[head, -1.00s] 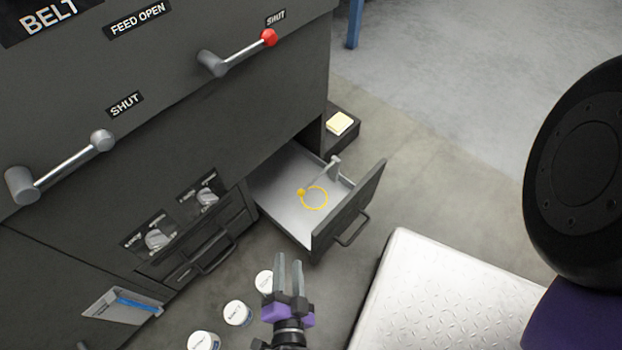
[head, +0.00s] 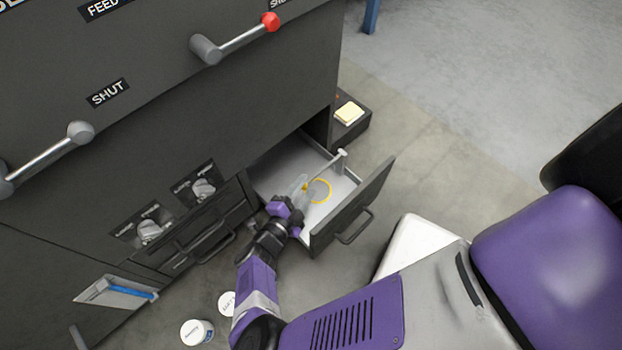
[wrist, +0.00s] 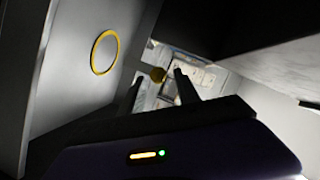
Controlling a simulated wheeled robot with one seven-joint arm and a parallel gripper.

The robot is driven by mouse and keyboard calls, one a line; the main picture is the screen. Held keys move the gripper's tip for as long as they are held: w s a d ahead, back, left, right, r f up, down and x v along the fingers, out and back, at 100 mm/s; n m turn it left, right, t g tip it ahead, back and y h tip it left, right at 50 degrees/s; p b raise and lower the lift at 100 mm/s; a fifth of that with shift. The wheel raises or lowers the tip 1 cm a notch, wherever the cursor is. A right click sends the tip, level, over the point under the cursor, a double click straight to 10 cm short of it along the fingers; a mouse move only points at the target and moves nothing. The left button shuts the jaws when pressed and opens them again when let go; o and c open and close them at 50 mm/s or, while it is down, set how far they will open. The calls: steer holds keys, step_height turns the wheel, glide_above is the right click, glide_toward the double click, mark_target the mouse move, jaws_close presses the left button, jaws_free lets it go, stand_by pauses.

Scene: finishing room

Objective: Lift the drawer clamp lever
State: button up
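The clamp lever (head: 326,169) is a thin grey rod in the open drawer. My gripper (head: 302,191) reaches into the drawer at the knob.
The open drawer's front panel (head: 352,209) stands close to the right of my gripper. The dark machine (head: 240,120) rises behind, with a red-knobbed lever (head: 236,38). White-lidded tubs (head: 197,332) stand on the floor at the front.

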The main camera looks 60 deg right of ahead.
mark_target(323, 169)
steer(key=shift+b+x, duration=0.35)
steer(key=shift+x, duration=1.65)
jaws_close()
steer(key=shift+a, duration=0.1)
